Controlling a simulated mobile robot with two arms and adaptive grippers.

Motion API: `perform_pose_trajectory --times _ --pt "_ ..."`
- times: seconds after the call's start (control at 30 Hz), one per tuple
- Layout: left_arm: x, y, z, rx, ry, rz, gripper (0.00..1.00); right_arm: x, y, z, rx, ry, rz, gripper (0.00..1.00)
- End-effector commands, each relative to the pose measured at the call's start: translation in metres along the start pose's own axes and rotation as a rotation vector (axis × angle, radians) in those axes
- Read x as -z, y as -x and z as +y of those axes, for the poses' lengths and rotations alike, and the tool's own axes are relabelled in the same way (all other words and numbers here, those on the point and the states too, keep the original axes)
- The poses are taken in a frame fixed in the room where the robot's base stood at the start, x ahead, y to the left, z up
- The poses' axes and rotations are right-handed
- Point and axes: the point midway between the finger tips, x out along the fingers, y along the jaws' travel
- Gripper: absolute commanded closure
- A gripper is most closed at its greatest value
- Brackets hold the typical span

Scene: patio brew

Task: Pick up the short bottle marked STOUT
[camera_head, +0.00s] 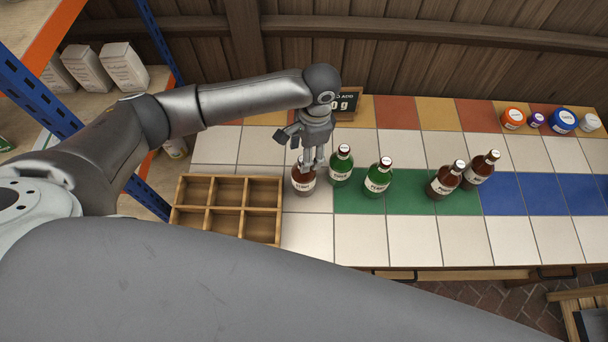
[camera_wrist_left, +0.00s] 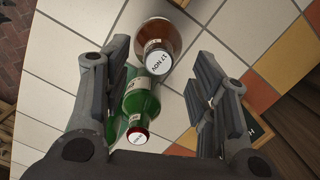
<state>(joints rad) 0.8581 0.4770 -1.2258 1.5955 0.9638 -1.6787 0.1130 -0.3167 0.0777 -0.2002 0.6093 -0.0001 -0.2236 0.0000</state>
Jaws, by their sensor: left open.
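A short brown bottle (camera_head: 303,184) with a pale label stands on the white tiles just right of the wooden crate. Its label is too small to read surely and partly covered by my gripper. My left gripper (camera_head: 312,160) is open and pointing down, right over this bottle. My right gripper is out of view.
A divided wooden crate (camera_head: 243,209) with empty compartments is left of the bottle. Another green bottle (camera_head: 378,178) and two brown bottles (camera_head: 444,182) (camera_head: 480,169) stand further right. A small black sign (camera_head: 346,104) stands behind the gripper. Coloured-lid jars (camera_head: 563,121) are far right. Front tiles are clear.

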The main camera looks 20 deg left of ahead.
Motion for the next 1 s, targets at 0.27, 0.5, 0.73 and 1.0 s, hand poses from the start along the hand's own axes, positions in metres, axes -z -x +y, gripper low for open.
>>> perform_pose_trajectory --times 0.27,0.5,0.73,1.0 --pt "-0.003 -0.033 0.002 0.0 0.0 -0.002 0.46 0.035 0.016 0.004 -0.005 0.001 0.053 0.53" --pt "-0.002 -0.036 0.002 0.001 -0.001 0.0 0.46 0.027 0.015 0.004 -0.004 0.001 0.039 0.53" --pt "-0.002 -0.036 0.002 0.001 -0.001 0.0 0.75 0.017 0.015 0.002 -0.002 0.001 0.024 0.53" --pt "-0.002 -0.035 0.002 0.001 0.0 0.0 1.0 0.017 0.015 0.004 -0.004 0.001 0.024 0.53"
